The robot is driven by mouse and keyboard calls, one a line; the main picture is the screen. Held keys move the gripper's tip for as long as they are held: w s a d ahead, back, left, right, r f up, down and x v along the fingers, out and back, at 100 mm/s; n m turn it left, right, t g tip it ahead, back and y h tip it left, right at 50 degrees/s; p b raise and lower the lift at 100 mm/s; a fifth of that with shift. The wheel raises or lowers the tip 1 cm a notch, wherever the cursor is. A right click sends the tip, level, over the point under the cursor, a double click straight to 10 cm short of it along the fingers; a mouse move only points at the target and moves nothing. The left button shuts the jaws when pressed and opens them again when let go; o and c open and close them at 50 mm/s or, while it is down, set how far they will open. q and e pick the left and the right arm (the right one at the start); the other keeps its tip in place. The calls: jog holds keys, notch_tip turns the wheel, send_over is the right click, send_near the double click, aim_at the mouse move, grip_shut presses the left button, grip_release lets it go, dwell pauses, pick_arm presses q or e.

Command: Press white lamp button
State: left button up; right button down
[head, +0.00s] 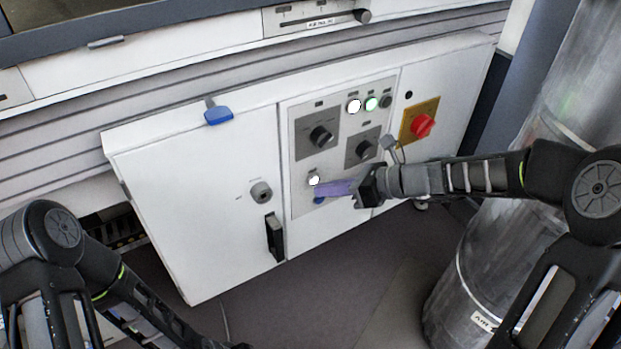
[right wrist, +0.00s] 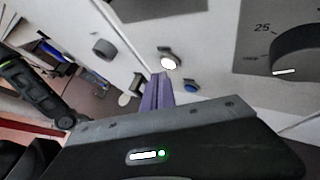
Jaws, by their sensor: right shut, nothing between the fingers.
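A lit white lamp button (head: 314,180) sits low on the control panel of the white cabinet. It also shows in the right wrist view (right wrist: 168,63), just beyond the fingertips. Another lit white lamp (head: 354,105) is in the panel's top row. My right gripper (head: 320,189) is shut and empty, its purple fingers pointing at the panel just below and right of the lower white button. In the right wrist view the fingertips (right wrist: 158,77) overlap the button's near edge; I cannot tell whether they touch. My left arm shows at the lower left, its gripper outside the view.
A blue button (right wrist: 191,87) lies close beside the fingers. A black door handle (head: 275,237) and a large metal cylinder (head: 480,290) flank the area.

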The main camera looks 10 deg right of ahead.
jog(key=shift+s, duration=0.15)
jog(key=s, duration=0.1)
jog(key=s+d, duration=0.1)
jog(key=s, duration=0.2)
jog(key=shift+s+d+p, duration=0.25)
jog(key=shift+d+p, duration=0.05)
jog(key=shift+d, duration=0.1)
dwell(0.6)
